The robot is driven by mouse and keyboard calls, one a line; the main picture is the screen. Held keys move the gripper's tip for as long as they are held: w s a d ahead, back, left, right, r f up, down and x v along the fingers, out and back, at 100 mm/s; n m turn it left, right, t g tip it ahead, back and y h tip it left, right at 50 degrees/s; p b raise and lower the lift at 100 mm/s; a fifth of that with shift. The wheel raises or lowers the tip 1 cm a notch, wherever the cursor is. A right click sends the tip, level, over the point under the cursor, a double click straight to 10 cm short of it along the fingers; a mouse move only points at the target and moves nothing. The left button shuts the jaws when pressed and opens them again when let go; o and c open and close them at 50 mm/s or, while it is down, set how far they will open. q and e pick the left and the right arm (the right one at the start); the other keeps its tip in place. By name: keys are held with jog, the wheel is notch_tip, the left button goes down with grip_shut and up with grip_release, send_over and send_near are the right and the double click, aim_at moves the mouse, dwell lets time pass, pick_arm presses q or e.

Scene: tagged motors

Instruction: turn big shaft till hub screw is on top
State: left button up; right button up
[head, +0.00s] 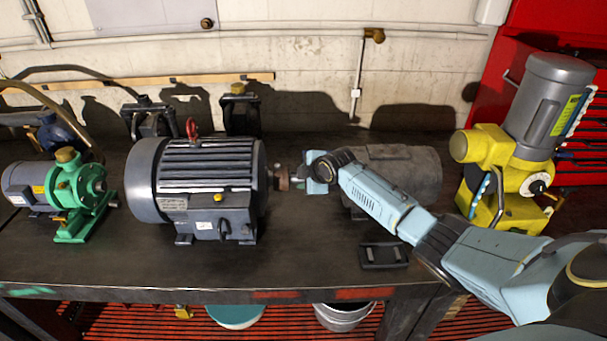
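The big dark grey motor (200,185) with a red lifting eye stands on the bench left of centre. Its shaft sticks out to the right and carries a small rusty brown hub (282,179). The hub screw is too small to make out. My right arm reaches in from the right, and my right gripper (303,178) is at the hub's right side, close to the shaft end. Whether it touches the hub, and whether its fingers are open or shut, I cannot tell. My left gripper is not in view.
A grey motor (405,172) lies behind my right arm. A yellow and grey motor (520,150) stands at the right, a small green pump (78,192) at the left. The bench front between is clear.

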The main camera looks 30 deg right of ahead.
jog(key=shift+g+y, duration=0.3)
jog(key=shift+g, duration=0.3)
dwell(0.3)
jog(key=o, duration=1)
jog(key=shift+w, duration=0.1)
jog(key=shift+r, duration=0.1)
jog(key=shift+s+d+r+p, duration=0.15)
jog(key=shift+s+r+p, duration=0.15)
jog(key=shift+s+r, duration=0.15)
jog(key=v, duration=1.2)
